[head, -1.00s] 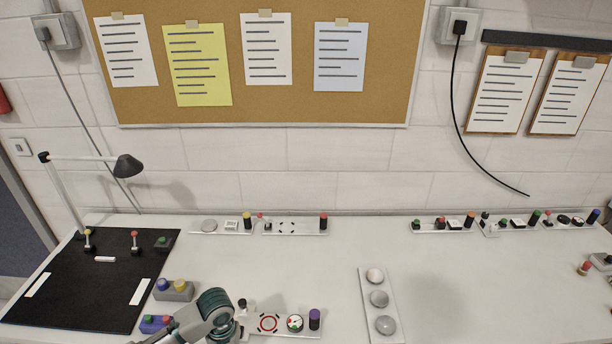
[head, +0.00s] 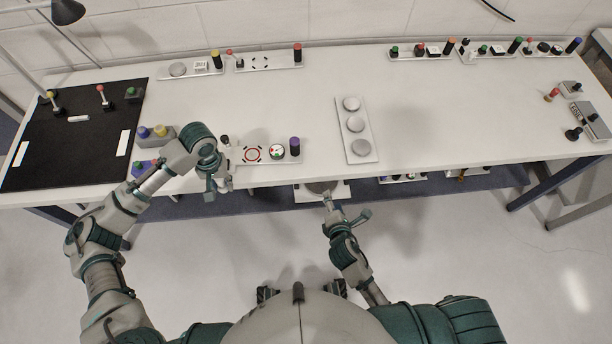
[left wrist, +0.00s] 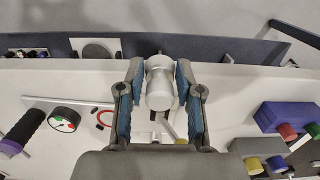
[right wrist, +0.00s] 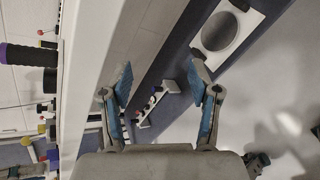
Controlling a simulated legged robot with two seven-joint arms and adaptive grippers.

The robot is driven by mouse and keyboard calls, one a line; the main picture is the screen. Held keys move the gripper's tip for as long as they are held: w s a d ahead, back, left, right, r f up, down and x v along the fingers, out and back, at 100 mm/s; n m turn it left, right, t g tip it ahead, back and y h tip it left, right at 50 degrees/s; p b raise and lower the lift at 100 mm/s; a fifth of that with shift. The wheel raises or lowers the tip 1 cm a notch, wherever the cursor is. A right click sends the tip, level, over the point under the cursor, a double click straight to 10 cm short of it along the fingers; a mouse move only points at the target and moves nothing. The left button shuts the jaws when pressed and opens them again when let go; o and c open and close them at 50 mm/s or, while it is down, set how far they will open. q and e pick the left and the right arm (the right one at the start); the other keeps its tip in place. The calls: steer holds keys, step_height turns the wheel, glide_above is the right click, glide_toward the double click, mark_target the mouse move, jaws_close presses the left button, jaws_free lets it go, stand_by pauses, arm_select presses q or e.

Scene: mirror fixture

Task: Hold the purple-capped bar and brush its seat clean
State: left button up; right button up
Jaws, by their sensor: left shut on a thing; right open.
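The purple-capped bar (head: 270,158) is a white strip at the table's front edge with a red ring mark, a round gauge (head: 277,151) and a dark post with a purple cap (head: 295,142). My left gripper (head: 220,184) is at the bar's left end. In the left wrist view (left wrist: 160,88) it is shut on a pale grey cylinder (left wrist: 159,92); whether that joins the bar is unclear. My right gripper (head: 327,200) is open and empty in front of the table edge; it shows in the right wrist view (right wrist: 158,95). I cannot identify a brush.
Below the tabletop, a white plate with a round grey centre (head: 308,194) lies on the dark lower shelf, near my right gripper. A strip with three grey discs (head: 368,150) lies mid-table. A black mat (head: 60,155) and button boxes (head: 163,136) are left. The table's right-middle is clear.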

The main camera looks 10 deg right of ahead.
mark_target(296, 149)
steer(key=w+a+r+n+t+y, duration=0.2)
steer(key=a+r+n, duration=0.2)
steer(key=r+n, duration=0.25)
steer(key=w+a+r+n+t+y, duration=0.1)
steer(key=a+r+n+t+y, duration=0.2)
steer(key=r+n, duration=0.35)
steer(key=shift+n+h, duration=0.5)
steer(key=shift+h, duration=0.2)
steer(key=w+a, duration=0.1)
steer(key=w, duration=0.3)
steer(key=w+a, duration=0.1)
steer(key=w, duration=0.3)
steer(key=w+a, duration=0.1)
steer(key=w, duration=0.3)
steer(key=shift+a, duration=0.4)
steer(key=shift+s, duration=0.1)
jaws_close()
